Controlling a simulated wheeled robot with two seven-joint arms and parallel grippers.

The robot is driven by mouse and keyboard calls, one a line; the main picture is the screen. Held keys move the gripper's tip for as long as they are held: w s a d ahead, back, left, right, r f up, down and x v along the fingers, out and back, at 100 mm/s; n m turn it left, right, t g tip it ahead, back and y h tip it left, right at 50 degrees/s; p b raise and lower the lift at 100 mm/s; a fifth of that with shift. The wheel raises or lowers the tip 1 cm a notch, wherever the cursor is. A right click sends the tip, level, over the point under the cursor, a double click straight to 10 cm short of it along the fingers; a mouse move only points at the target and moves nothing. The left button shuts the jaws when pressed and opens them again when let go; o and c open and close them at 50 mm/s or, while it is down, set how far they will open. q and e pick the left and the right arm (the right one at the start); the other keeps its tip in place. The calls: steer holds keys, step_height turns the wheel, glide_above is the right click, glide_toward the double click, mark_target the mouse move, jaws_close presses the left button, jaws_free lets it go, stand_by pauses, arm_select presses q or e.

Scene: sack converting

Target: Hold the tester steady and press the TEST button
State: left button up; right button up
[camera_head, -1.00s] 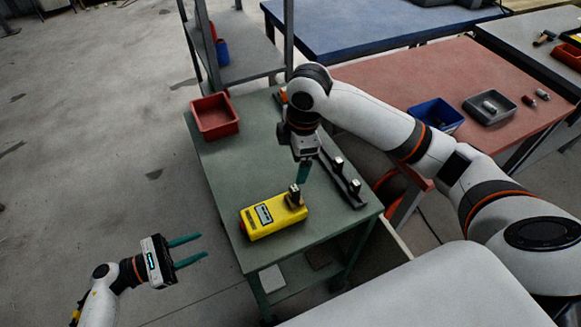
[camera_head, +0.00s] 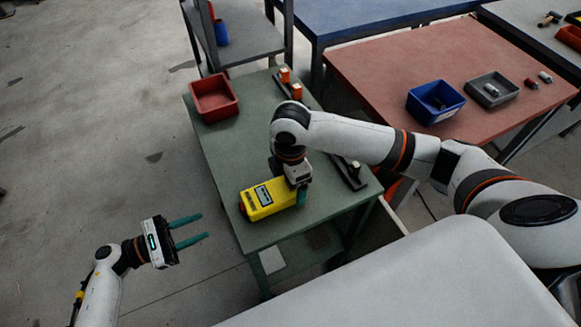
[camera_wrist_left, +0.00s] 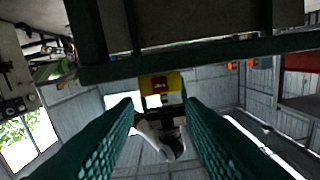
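The yellow tester (camera_head: 282,199) lies on the green table (camera_head: 238,150), with a dark display on top and red at its left end. The left wrist view shows the tester (camera_wrist_left: 174,77) with its red part (camera_wrist_left: 160,88). My left gripper (camera_head: 205,227) is open and empty, left of the table and apart from the tester; its two green fingers (camera_wrist_left: 160,125) are spread in the wrist view. My right gripper (camera_head: 302,197) points down at the tester's right end. It hides that end, and I cannot tell its finger gap or contact. No TEST lettering is readable.
A red bin (camera_head: 213,97) stands at the table's back left. A dark rail (camera_head: 340,172) with small upright parts lies along the right side, partly behind my right arm. A red-topped table (camera_head: 380,70) with a blue bin (camera_head: 435,101) is further right. The floor at left is clear.

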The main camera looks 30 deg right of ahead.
steer(key=shift+f, duration=0.45)
steer(key=c, duration=1.2)
arm_select(q)
jaws_close()
arm_select(e)
steer(key=shift+c, duration=0.4)
stand_by(0.3)
